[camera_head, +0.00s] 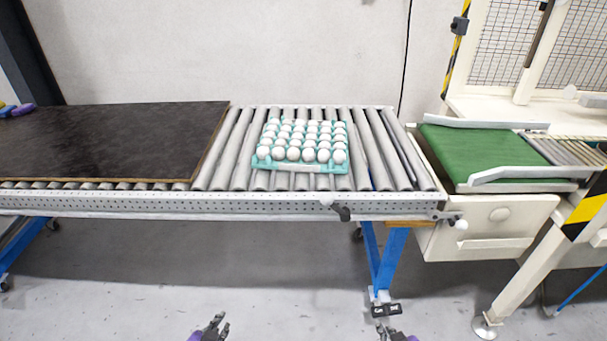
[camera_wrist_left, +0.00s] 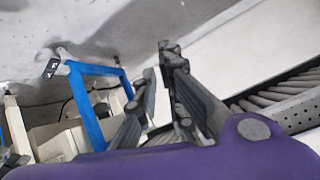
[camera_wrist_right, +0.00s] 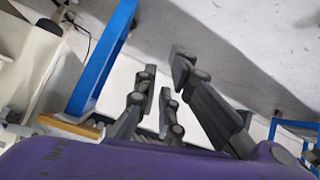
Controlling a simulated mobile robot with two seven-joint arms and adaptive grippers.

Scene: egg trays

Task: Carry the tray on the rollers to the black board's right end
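In the head view, a teal tray (camera_head: 259,162) full of white eggs sits level on the bare metal rollers (camera_head: 235,150). The black board (camera_head: 110,140) lies flat over the rollers to its left. A gap of bare rollers separates the board's right end from the tray. My left gripper (camera_head: 222,322) is low in front of the conveyor, well short of the tray. It is open and empty, as the left wrist view (camera_wrist_left: 161,62) also shows. My right gripper (camera_head: 384,328) is low to its right. It is open and empty in the right wrist view (camera_wrist_right: 162,62).
Small purple and yellow items (camera_head: 20,109) lie on the board's far left. The perforated conveyor rail (camera_head: 250,203) runs along the front, with a black clamp handle (camera_head: 341,211). A green belt (camera_head: 485,153) stands to the right. The floor before the conveyor is clear.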

